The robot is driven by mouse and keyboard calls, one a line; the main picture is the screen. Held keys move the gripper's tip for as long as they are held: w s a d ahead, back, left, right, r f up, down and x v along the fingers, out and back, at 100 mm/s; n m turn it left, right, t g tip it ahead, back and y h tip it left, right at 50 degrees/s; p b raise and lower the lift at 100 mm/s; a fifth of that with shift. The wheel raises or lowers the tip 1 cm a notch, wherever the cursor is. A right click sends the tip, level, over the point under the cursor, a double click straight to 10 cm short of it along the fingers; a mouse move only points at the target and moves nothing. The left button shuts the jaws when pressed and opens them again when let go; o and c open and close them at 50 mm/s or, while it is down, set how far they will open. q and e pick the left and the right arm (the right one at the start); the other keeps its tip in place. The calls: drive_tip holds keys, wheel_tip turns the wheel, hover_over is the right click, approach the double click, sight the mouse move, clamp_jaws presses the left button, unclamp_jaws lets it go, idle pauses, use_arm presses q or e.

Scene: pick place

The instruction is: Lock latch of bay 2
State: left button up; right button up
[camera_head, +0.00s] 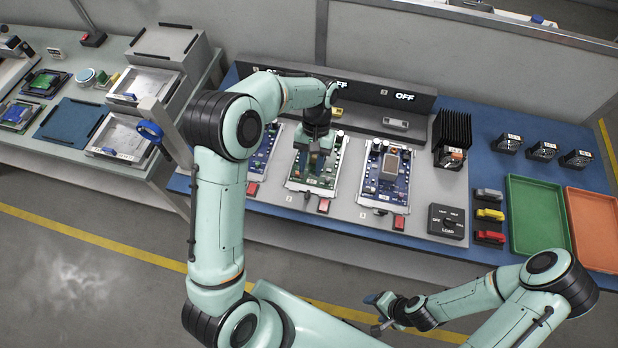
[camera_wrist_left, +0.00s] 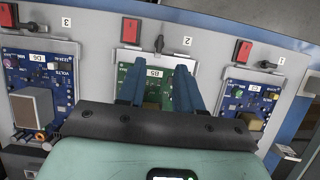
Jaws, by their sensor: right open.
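Bay 2 is the middle bay, holding a green board (camera_head: 312,180), which also shows in the left wrist view (camera_wrist_left: 157,89). Its latch (camera_wrist_left: 159,43) is a small dark lever at the board's front edge, beside a red block (camera_wrist_left: 130,27). This lever points across the edge, while bay 1's latch (camera_wrist_left: 267,65) lies along its edge. My left gripper (camera_head: 317,150) is over the green board, its blue fingers (camera_wrist_left: 159,88) apart with nothing between them, a little away from the latch. My right gripper (camera_head: 378,312) is open and empty, off the bench at the front.
Blue boards sit in bay 1 (camera_head: 263,147) and bay 3 (camera_head: 386,178) on either side. A black heat sink (camera_head: 452,127), a load switch box (camera_head: 447,222), a green tray (camera_head: 536,214) and an orange tray (camera_head: 597,225) stand to the right. A black display strip runs behind the bays.

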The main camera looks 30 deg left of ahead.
use_arm(q)
drive_tip(key=v, duration=0.5)
drive_tip(key=shift+w+r+p, duration=0.1)
drive_tip(key=shift+p, duration=0.2)
use_arm(e)
drive_tip(key=shift+w+r, duration=0.6)
drive_tip(key=shift+w, duration=0.05)
